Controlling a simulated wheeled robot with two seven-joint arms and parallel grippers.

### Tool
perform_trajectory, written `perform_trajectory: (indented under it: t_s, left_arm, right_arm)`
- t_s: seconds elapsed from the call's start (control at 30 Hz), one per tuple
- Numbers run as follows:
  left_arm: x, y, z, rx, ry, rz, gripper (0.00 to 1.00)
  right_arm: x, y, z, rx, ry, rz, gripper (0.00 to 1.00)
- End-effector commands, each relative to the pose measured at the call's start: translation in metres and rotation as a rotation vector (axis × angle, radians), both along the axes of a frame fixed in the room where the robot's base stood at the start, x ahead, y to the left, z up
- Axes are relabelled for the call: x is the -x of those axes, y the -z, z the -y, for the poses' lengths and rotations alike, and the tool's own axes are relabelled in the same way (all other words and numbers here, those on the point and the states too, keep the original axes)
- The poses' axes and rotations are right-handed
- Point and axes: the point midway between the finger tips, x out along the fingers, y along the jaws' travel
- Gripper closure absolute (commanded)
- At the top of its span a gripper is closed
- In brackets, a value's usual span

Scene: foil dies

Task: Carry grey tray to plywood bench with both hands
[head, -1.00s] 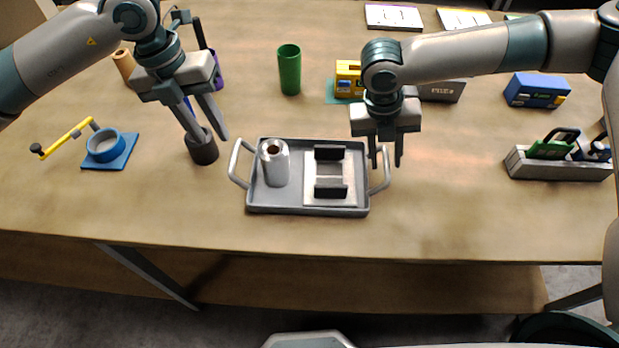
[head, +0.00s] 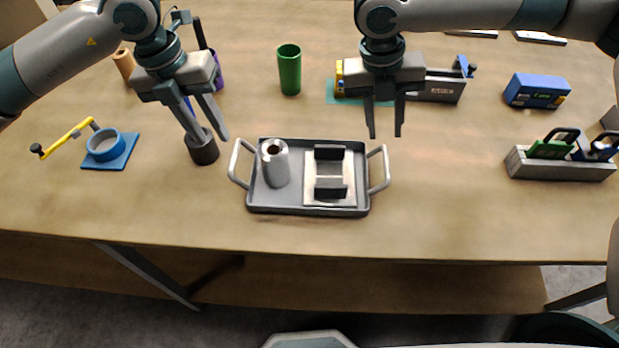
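The grey tray (head: 297,211) lies flat on the wooden bench top near its front edge, with a light loop handle at each end. A silver cylinder (head: 276,167) with a hole in its top stands in the tray's left part. A pale plate with two black blocks (head: 328,172) lies in its right part. My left gripper (head: 210,138) is open, up and left of the left handle, apart from it. My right gripper (head: 384,136) is open and empty, above and behind the right handle, apart from it.
A dark cup (head: 203,150) stands by my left gripper. A blue ring fixture (head: 107,146) is at the left. A green cylinder (head: 289,69) stands behind the tray. A blue box (head: 537,90) and a tool rack (head: 560,165) are at the right.

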Motion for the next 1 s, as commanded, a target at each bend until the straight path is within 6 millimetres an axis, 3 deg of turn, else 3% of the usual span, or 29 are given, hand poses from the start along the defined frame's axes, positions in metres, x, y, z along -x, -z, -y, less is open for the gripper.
perform_trajectory:
  t_s: [0.23,1.0]
  left_arm:
    - [0.000,0.000,0.000,0.000,0.000,0.000,0.71]
    - [0.000,0.000,0.000,0.000,0.000,0.000,0.71]
  right_arm:
    - [-0.001,-0.018,-0.004,0.000,0.000,0.000,0.71]
    - [0.000,-0.019,-0.004,0.001,-0.001,0.000,0.71]
